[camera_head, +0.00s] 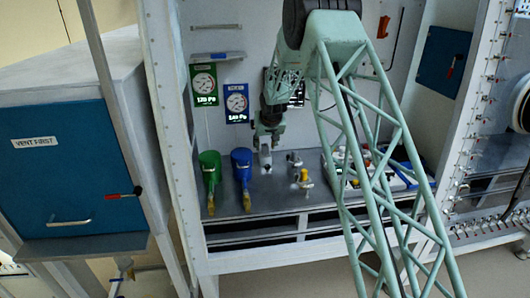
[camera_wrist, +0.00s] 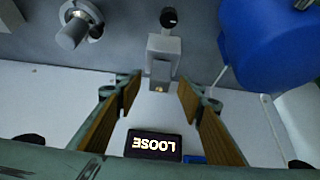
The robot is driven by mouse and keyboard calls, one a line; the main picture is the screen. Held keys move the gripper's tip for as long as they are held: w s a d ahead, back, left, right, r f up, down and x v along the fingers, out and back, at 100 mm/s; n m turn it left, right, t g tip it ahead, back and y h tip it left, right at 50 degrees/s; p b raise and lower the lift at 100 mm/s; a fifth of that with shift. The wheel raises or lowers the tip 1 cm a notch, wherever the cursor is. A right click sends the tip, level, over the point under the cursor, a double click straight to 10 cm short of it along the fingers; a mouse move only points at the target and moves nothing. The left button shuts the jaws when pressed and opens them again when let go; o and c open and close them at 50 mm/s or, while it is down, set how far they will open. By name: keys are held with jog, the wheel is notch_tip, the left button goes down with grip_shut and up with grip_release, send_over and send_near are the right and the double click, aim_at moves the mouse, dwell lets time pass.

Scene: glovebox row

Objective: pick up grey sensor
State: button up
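A small grey block-shaped device with a black knob, which looks like the grey sensor (camera_wrist: 164,47), is in the wrist view just ahead of and between the fingertips. My gripper (camera_wrist: 158,92) is open, with brown pads on both sides and a gap between them. I cannot tell whether the device's lower end is between the pads. In the head view my gripper (camera_head: 268,128) hangs inside the glovebox near the back wall, directly over a pale grey shape (camera_head: 265,151), likely the same device.
A green container (camera_head: 209,166) and a blue container (camera_head: 241,160) stand to the left; the blue one (camera_wrist: 265,45) is close in the wrist view. A grey cylinder (camera_wrist: 75,27) lies on the other side. A black "LOOSE" label (camera_wrist: 155,144) shows between the fingers. Small fittings (camera_head: 303,179) stand right.

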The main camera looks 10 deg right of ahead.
jog(key=shift+x, duration=1.4)
jog(key=shift+c, duration=0.2)
jog(key=c, duration=1)
jog(key=shift+r, duration=0.1)
notch_tip(320, 180, up, 18)
jog(key=shift+f+p, duration=0.1)
jog(key=shift+p, duration=0.2)
